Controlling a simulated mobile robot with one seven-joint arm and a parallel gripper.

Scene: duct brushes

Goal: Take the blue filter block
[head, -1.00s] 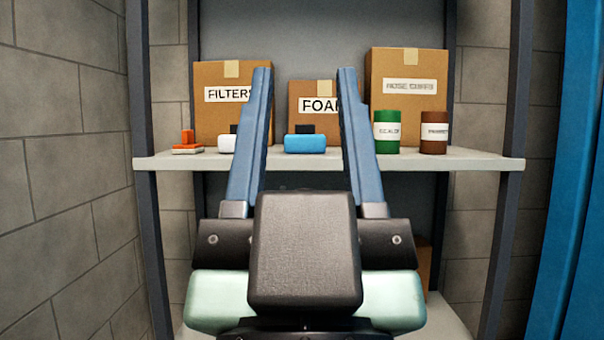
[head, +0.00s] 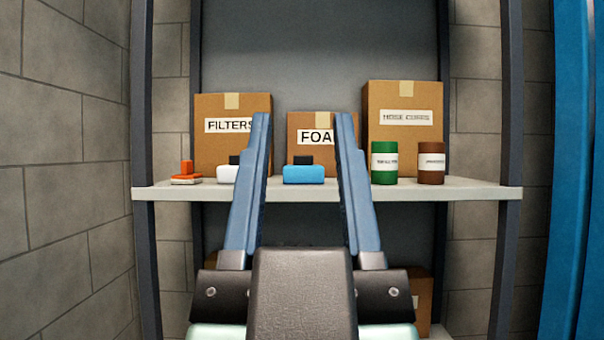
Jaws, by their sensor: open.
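The blue filter block (head: 304,175) is a bright blue rounded block with a small black piece at its top. It sits on the shelf (head: 450,189), near the middle, in front of the box marked FOA. My gripper (head: 303,118) is open and empty. In the picture its two long blue fingers stand on either side of the block, one left and one right. The block shows fully in the gap between them. I cannot tell how far the fingertips are from it in depth.
A white block (head: 228,174) with a black top stands left, partly behind the left finger. Further left is an orange brush (head: 186,175). Right are a green can (head: 384,164) and a brown can (head: 431,163). Cardboard boxes, FILTERS (head: 225,150) and HOSE (head: 405,95), stand behind.

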